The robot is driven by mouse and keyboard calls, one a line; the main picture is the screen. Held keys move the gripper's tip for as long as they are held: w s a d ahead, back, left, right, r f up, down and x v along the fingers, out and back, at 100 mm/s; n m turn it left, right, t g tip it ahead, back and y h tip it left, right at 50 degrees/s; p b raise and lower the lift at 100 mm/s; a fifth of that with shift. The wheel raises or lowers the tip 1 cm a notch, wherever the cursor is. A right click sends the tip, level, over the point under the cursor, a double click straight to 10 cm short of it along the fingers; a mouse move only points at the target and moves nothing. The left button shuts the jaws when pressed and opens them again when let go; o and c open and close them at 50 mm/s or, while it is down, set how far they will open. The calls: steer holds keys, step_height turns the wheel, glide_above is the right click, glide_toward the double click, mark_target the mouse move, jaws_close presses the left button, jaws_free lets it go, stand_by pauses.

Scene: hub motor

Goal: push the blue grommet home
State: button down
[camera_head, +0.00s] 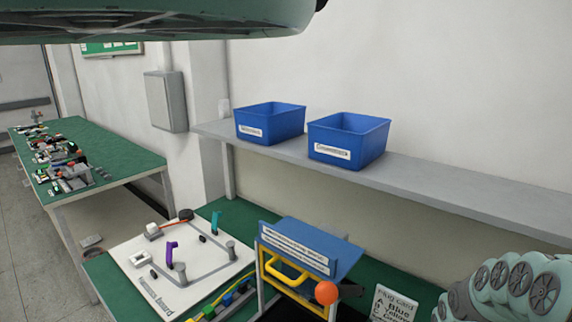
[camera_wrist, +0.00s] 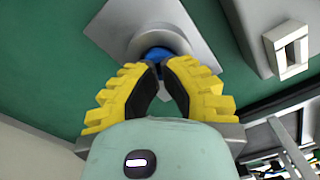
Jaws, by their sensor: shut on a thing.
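In the wrist view, the blue grommet (camera_wrist: 158,54) shows between the tips of my gripper (camera_wrist: 160,72), whose yellow fingers with black pads are closed on it. A grey plate with a round, paler raised part (camera_wrist: 150,22) lies directly beyond the grommet, on a green surface. The grommet is partly hidden by the fingertips. I cannot tell whether it only touches the round part or sits partly in it. In the head view, neither my gripper nor the grommet can be made out.
A grey block with a white square frame (camera_wrist: 287,48) is at the wrist view's upper right. In the head view, a white harness board (camera_head: 215,277) and a blue-topped fixture (camera_head: 310,240) stand on the bench. Two blue bins (camera_head: 270,122) (camera_head: 347,138) sit on a shelf (camera_head: 440,186) behind.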

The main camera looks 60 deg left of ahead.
steer(key=shift+r+p, duration=2.35)
steer(key=shift+r, duration=0.9)
